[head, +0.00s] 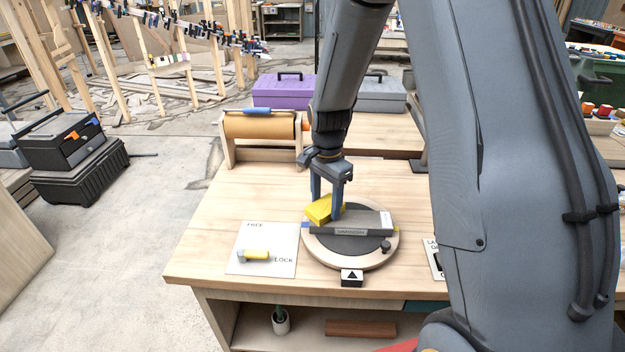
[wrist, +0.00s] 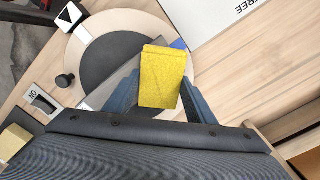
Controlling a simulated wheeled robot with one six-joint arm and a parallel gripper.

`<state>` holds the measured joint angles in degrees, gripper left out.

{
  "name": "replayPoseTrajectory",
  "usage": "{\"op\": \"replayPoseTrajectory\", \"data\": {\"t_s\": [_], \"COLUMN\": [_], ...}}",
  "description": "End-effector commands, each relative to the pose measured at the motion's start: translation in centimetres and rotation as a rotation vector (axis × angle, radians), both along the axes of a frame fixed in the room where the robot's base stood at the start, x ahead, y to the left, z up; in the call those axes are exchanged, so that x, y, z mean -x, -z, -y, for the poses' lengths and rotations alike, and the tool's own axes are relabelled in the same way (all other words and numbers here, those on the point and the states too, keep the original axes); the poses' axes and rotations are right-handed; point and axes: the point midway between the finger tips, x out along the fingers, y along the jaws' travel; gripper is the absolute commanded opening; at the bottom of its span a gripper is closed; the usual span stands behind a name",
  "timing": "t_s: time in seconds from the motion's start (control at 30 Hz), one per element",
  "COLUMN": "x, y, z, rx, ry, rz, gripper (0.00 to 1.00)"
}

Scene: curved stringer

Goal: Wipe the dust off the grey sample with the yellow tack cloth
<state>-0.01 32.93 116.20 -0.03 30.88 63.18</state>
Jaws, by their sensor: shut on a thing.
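In the wrist view a strip of the sample (wrist: 112,86) shows left of the cloth. The yellow tack cloth (head: 318,209) is a folded block, also large in the wrist view (wrist: 163,78). My gripper (head: 329,208) points down over the sample's left end, shut on the cloth. The cloth is tilted in the head view and covers that end. I cannot tell whether it touches the sample. Dust is not discernible.
A black knob (head: 386,246) stands on the turntable rim, with a triangle marker (head: 352,278) in front. A white FREE/LOCK panel (head: 268,238) with a yellow-handled lever (head: 256,255) lies left. A brown paper roll (head: 260,127) stands behind.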

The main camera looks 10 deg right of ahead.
Motion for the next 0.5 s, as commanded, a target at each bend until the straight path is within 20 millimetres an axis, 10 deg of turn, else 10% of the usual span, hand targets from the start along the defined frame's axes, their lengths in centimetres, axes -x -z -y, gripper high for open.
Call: {"op": "replayPoseTrajectory", "data": {"t_s": [0.5], "x": [-0.4], "y": [-1.9], "z": [-2.8], "rx": [0.000], "ry": [0.016], "rz": [0.003], "gripper": [0.26]}}
